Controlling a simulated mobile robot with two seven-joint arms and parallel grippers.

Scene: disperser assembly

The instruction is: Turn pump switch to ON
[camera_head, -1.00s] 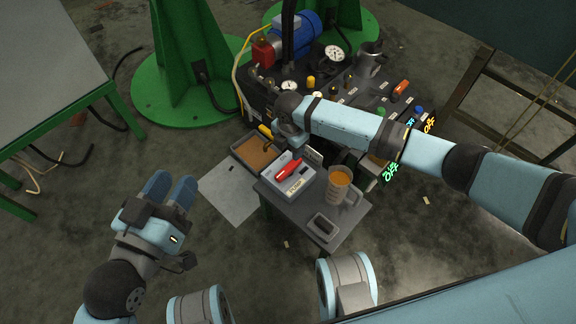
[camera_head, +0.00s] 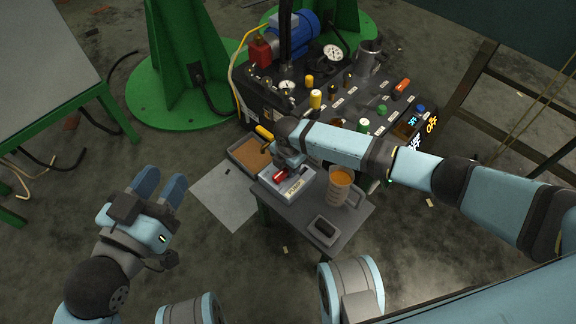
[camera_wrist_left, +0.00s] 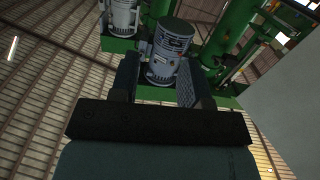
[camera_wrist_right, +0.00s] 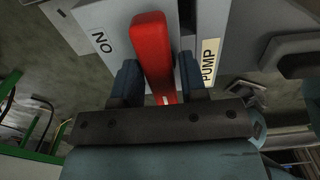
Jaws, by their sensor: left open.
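The pump switch is a grey box (camera_head: 292,190) with a red lever (camera_head: 281,175), on the small table. The right wrist view shows the red lever (camera_wrist_right: 152,50) close up, beside an "ON" label (camera_wrist_right: 103,42) seen upside down and a "PUMP" label (camera_wrist_right: 209,62). My right gripper (camera_wrist_right: 160,78) is open, with one finger on each side of the lever. In the head view my right gripper (camera_head: 287,160) covers part of the switch box. My left gripper (camera_head: 162,188) is open and empty, away to the left above the floor.
The small grey table (camera_head: 345,225) also bears a jug of orange liquid (camera_head: 341,186) and a small dark-topped block (camera_head: 323,227). A brown-filled tray (camera_head: 250,155) lies behind the switch. The pump machine with its knobs and gauges (camera_head: 333,53) stands beyond.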

